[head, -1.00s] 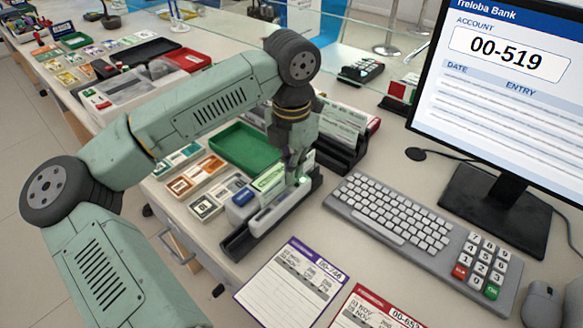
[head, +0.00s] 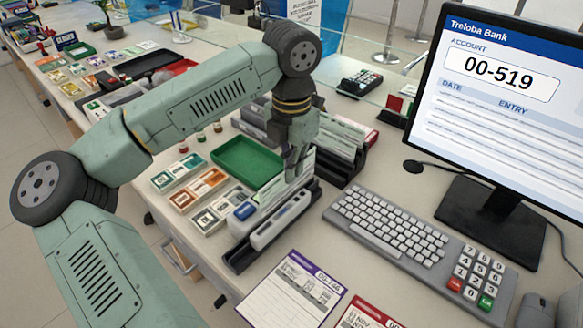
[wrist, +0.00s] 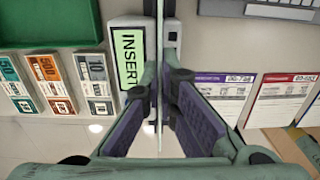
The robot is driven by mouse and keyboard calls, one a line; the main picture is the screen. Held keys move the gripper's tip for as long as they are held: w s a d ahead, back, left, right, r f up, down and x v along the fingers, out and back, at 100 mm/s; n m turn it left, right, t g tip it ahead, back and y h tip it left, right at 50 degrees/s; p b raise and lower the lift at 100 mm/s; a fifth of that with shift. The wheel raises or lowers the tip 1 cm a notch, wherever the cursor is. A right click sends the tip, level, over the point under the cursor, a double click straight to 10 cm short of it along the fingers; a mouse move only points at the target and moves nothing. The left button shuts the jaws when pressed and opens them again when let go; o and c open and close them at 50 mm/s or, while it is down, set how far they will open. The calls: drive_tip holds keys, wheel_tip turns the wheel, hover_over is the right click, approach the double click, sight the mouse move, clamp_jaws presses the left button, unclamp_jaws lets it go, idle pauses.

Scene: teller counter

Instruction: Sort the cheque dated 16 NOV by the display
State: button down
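My gripper (head: 298,170) points down over the grey slotted reader (head: 283,222). In the wrist view its fingers (wrist: 160,85) are closed on a thin pale sheet seen edge-on, which looks like a cheque (wrist: 160,22). The sheet lines up with the reader's slot; I cannot tell how deep it sits. Its date is not readable. The reader's green screen (wrist: 128,58) reads INSERT in the wrist view. The display (head: 495,85) shows account 00-519. A purple-headed card marked 00-746 (head: 290,292) and a red-headed card, apparently 00-652 (head: 368,315), lie in front.
A black rack of cheques (head: 345,145) stands behind the reader. A green tray (head: 246,163) and banknote stacks (head: 195,187) lie left. The keyboard (head: 388,222) and number pad (head: 470,278) are right. Bare counter lies between reader and keyboard.

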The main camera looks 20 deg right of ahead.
drive_tip(key=shift+r+p, duration=1.15)
drive_tip(key=shift+r, duration=2.1)
